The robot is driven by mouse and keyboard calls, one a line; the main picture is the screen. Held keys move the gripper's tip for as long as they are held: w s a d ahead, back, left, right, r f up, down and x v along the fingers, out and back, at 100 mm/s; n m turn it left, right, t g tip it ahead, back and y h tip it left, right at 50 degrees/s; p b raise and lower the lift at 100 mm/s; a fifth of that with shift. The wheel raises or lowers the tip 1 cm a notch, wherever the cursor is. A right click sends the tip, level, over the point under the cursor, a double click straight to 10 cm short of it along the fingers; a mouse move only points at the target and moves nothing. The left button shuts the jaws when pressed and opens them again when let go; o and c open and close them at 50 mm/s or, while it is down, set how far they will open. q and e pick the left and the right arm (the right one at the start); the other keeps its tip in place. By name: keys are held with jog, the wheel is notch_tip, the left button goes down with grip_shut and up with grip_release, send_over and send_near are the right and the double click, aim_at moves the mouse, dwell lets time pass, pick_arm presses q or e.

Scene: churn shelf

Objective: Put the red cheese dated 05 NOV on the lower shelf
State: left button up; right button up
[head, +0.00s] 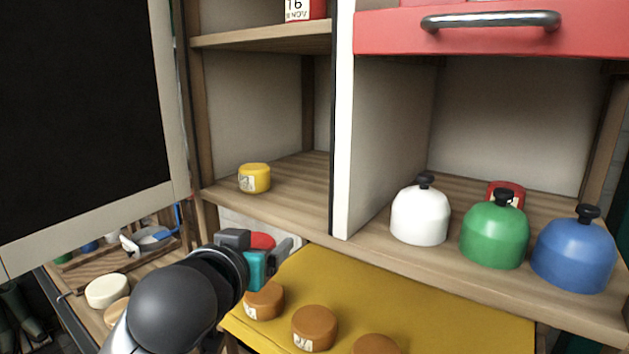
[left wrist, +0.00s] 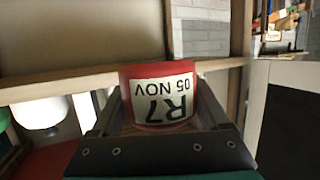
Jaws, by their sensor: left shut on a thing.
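The red cheese (head: 262,240) is held in my left gripper (head: 264,250), in front of and a little below the lower shelf's front edge. In the left wrist view the red cheese (left wrist: 160,76) sits between the two fingers, its label reading "R7 05 NOV" upside down. The lower shelf (head: 292,198) is a wooden board; its left bay holds a yellow cheese (head: 255,179) near the left post. My right gripper is not in view.
The left bay is bare right of the yellow cheese. A white divider (head: 342,130) separates it from white (head: 420,217), green (head: 495,236) and blue (head: 574,255) domes, with another red cheese (head: 512,189) behind. A yellow surface (head: 400,308) below holds orange cheeses (head: 314,328).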

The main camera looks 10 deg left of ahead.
aim_at(275, 242)
pick_arm(q)
jog(key=d+f+b, duration=0.3)
jog(key=f+b, duration=1.2)
jog(key=b, duration=0.1)
jog(key=shift+m+h, duration=0.4)
notch_tip(275, 242, up, 16)
jog(key=p, duration=1.7)
jog(key=shift+w+r, duration=0.1)
jog(key=shift+r, duration=0.1)
